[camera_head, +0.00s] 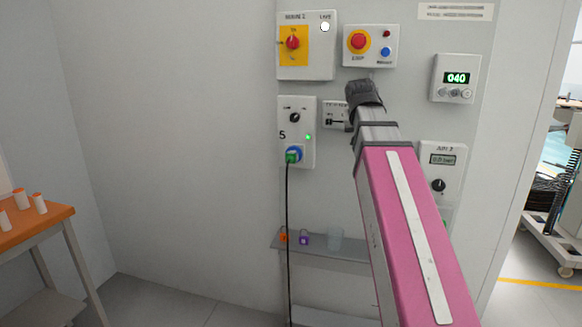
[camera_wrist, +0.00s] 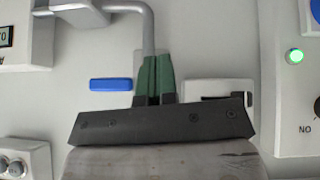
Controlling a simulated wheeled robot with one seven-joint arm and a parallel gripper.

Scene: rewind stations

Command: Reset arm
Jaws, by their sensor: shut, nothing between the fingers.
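My gripper (camera_wrist: 155,60) shows in the wrist view as two green fingers pressed together, with nothing between them. In the head view the dark grey end of my arm, with my gripper (camera_head: 363,92), is raised before the wall panel, just right of a small white box with a black slot (camera_head: 335,116). The fingertips are hard to make out there. My pink arm link reaches up from the lower right. In the wrist view the slotted box (camera_wrist: 221,96) lies right of the fingers and a blue bar (camera_wrist: 110,84) lies left of them. I cannot tell whether the fingers touch the wall.
Around my gripper are a yellow-backed red switch box (camera_head: 306,45), a red stop-button box (camera_head: 370,47), a display reading 040 (camera_head: 455,78) and a socket box with a plugged cable (camera_head: 296,132). A grey shelf (camera_head: 335,247) holds small items below. An orange-topped table (camera_head: 38,226) stands left.

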